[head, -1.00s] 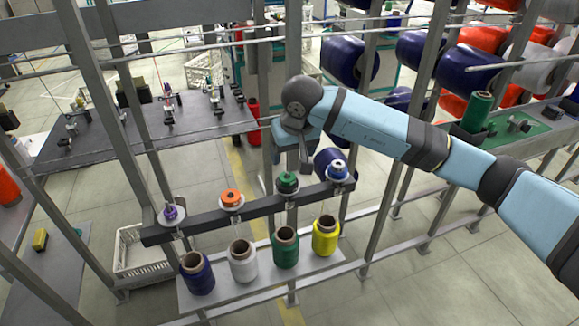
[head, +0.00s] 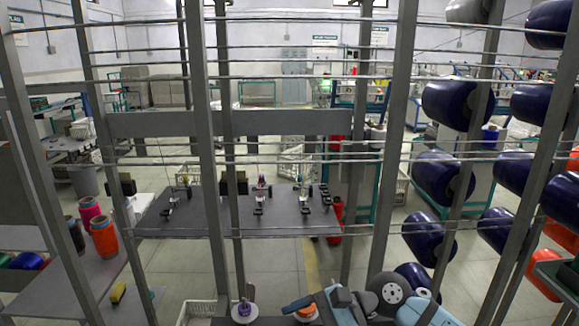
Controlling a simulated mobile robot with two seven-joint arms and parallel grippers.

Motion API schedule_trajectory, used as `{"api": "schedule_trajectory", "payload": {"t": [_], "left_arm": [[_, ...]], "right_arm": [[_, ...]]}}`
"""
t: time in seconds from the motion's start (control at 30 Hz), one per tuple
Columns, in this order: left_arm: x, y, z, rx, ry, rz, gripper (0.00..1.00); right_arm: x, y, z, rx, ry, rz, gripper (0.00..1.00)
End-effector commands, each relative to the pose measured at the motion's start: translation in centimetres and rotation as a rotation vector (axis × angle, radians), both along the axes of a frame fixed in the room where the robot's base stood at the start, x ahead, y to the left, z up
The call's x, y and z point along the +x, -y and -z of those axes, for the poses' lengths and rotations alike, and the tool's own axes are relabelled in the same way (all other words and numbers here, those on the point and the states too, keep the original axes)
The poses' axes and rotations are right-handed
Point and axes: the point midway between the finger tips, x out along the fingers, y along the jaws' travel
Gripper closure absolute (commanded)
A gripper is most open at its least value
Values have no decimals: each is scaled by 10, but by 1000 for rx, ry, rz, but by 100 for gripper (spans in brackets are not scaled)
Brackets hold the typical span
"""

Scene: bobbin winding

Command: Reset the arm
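My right arm comes in along the bottom edge of the head view, right of centre. Its wrist and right gripper (head: 338,308) are partly cut off by the frame edge, and the fingers do not show clearly. A small purple bobbin (head: 244,308) on a white disc stands left of it on the rail. An orange bobbin (head: 299,304) stands close to the gripper; I cannot tell whether they touch. My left gripper is not in view.
Grey uprights (head: 208,150) and thin crossbars of a rack stand in front of me. Behind them is a dark table (head: 236,215) with small winding devices. Large blue spools (head: 440,178) hang at the right. Orange (head: 104,236) and pink cones stand at the left.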

Motion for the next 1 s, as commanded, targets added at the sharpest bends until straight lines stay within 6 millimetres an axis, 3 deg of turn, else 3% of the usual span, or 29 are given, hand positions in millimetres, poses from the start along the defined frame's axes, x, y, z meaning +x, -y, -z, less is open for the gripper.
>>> {"api": "schedule_trajectory", "payload": {"t": [0.03, 0.17, 0.33, 0.47, 0.63, 0.67, 0.8, 0.9, 1.0], "left_arm": [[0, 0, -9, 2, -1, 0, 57], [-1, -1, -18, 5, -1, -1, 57], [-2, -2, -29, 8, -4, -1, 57], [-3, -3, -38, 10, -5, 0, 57], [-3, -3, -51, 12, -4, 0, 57], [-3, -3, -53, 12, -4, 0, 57], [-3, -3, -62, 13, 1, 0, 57], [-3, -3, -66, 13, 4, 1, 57], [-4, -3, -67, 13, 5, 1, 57]], "right_arm": [[-11, -8, -8, 119, -179, 66, 25], [-19, -10, -23, 410, -670, 235, 25], [-12, 18, -17, 772, -1360, 430, 25], [-9, 56, 17, 1053, -1902, 549, 25], [-37, 111, 95, 1469, -2594, 655, 25], [-46, 120, 111, -1503, 2624, -646, 25], [-101, 152, 175, -1311, 2125, -451, 25], [-136, 164, 204, -1228, 1884, -364, 25], [-158, 169, 219, -1180, 1743, -312, 25]]}}
